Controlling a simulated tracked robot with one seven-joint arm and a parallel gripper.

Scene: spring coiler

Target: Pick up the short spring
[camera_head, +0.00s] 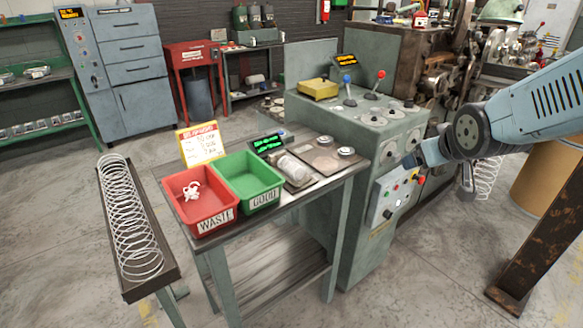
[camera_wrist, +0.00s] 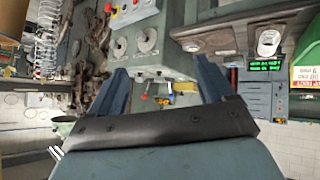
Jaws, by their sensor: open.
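A pale, short coil-like cylinder (camera_head: 293,168) lies on a small fixture on the workbench, right of the green bin; it looks like a short spring, but its turns are too small to make out. A long wire spring (camera_head: 132,218) lies in the narrow trough at left. Another pale coil (camera_head: 487,176) shows below my arm at right, partly hidden. My gripper (camera_wrist: 162,75) is open and empty in the wrist view, fingers apart, in front of the machine's panel. In the head view my gripper is beside the control panel, right of the bench and well away from the cylinder.
The red WASTE bin (camera_head: 201,205) holds a small white tangle, and the green GOOD bin (camera_head: 249,184) looks empty. A small green-text display (camera_head: 268,143) stands behind the cylinder. The grey machine (camera_head: 352,130) rises beside the bench. A rusty post (camera_head: 540,230) stands at right.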

